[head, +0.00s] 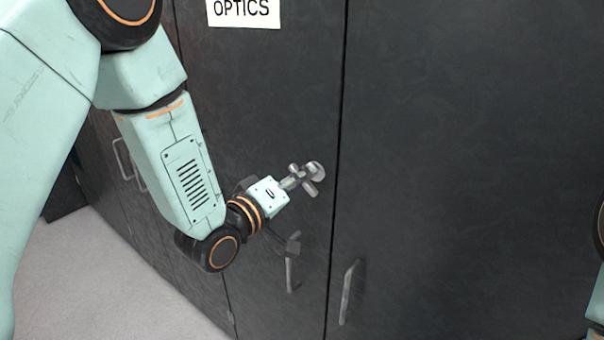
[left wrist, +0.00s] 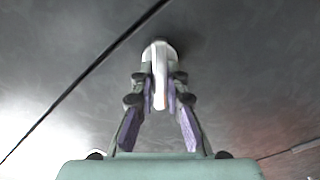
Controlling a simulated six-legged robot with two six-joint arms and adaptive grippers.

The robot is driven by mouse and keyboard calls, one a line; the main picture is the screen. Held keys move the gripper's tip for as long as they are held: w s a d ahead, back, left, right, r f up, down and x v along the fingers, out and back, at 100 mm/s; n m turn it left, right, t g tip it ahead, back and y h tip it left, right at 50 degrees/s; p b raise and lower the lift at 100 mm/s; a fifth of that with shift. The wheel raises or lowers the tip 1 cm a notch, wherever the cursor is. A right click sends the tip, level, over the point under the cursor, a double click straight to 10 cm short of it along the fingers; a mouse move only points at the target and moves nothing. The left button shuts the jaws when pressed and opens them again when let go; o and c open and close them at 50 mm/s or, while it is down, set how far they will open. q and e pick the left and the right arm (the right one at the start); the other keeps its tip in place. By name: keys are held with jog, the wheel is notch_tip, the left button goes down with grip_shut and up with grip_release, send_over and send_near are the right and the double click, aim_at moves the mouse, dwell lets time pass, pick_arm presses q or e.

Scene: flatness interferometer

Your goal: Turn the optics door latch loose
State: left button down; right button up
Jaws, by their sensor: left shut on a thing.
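The optics door (head: 262,110) is a dark grey cabinet door with a white "OPTICS" label (head: 243,9) near its top. Its latch (head: 317,170) is a light metal knob near the door's right edge. My left gripper (head: 303,178) reaches it from the left and is shut on it. In the left wrist view the latch (left wrist: 160,90) is a pale upright bar between the purple-padded fingers of my left gripper (left wrist: 159,100). The fingers hide part of the latch in the head view. My right gripper is not in view.
A vertical handle (head: 350,291) is on the neighbouring dark door, right of the seam. Another handle (head: 292,270) sits on the optics door below my left wrist. More cabinet handles (head: 122,158) show at the left. Pale floor (head: 100,270) is clear at lower left.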

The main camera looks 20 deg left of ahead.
pick_arm(q)
jog(key=n+p, duration=0.1)
jog(key=n, duration=0.5)
jog(key=shift+a+f+n, duration=0.1)
jog(key=shift+f+n, duration=0.05)
jog(key=shift+n, duration=0.15)
dwell(0.5)
jog(key=c, duration=1.4)
grip_release()
jog(key=shift+v, duration=6)
